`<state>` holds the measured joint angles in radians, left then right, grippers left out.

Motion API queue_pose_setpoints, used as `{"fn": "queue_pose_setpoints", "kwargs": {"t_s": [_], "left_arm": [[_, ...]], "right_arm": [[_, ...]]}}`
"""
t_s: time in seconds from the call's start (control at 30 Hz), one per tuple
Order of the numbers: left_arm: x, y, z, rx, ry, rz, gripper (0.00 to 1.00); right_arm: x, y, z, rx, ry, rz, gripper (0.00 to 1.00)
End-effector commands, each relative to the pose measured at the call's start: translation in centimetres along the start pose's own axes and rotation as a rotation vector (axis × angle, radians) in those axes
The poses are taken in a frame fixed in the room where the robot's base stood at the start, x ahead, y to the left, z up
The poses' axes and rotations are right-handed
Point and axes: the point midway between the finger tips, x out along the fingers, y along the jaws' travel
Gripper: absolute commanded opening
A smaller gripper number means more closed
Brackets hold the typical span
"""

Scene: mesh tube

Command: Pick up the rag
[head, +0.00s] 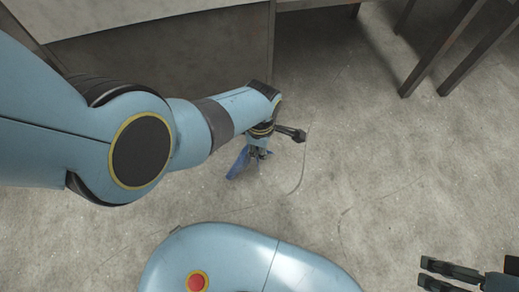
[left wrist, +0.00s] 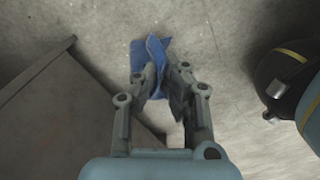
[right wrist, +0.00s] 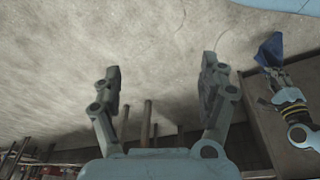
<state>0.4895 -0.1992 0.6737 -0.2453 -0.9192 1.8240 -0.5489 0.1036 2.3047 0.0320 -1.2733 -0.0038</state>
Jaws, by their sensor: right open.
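The blue rag (head: 238,164) is crumpled and sticks out from my left gripper (head: 259,153) in the head view. In the left wrist view the rag (left wrist: 157,48) is bunched between and beyond the fingertips of my left gripper (left wrist: 163,75), which are close together on it. The right wrist view shows the rag (right wrist: 271,47) spreading out from the left gripper's fingers. Whether it still touches the floor is unclear. My right gripper (right wrist: 160,75) is open and empty; it also shows at the lower right of the head view (head: 424,272).
A grey table or cabinet (head: 170,34) stands at the top left, close to my left arm. Dark legs (head: 441,47) stand at the upper right. The concrete floor (head: 390,170) is clear in the middle and right.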

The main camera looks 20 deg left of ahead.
Motion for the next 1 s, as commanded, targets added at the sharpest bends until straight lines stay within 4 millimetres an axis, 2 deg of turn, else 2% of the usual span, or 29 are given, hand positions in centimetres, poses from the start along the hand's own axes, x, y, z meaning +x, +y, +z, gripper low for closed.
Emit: {"fn": "queue_pose_setpoints", "kwargs": {"t_s": [0.03, 0.23, 0.33, 0.43, 0.5, 0.7, 0.9, 1.0], "left_arm": [[-1.8, 0.4, 0.0, 0.0, -0.001, 0.008, 0.0], [-2.5, 0.0, 0.0, 0.0, 0.0, 0.001, 0.0], [-4.1, 0.1, 0.0, 0.0, 0.0, 0.003, 0.0], [-6.5, 0.2, 0.0, 0.0, -0.001, 0.005, 0.0], [-6.8, 0.1, 0.0, 0.0, 0.0, 0.003, 0.0], [-8.9, 0.1, 0.0, 0.0, 0.0, 0.003, 0.0], [-10.8, 0.1, 0.0, 0.0, 0.0, 0.002, 0.0], [-11.2, 0.0, 0.0, 0.0, 0.0, 0.001, 0.0]], "right_arm": [[0.4, 0.3, 0.7, 0.001, -0.025, 0.007, 0.77], [2.4, 0.8, 2.4, 0.002, -0.075, 0.018, 0.77], [3.0, 1.2, 3.5, 0.002, -0.108, 0.027, 0.77], [4.2, 1.9, 5.5, 0.002, -0.164, 0.042, 0.77], [6.2, 2.1, 6.7, 0.003, -0.17, 0.044, 0.77], [10.0, 2.9, 10.6, 0.007, -0.191, 0.052, 0.77], [12.7, 3.6, 14.9, 0.012, -0.2, 0.057, 0.77], [13.4, 3.8, 16.4, 0.014, -0.204, 0.059, 0.77]]}}
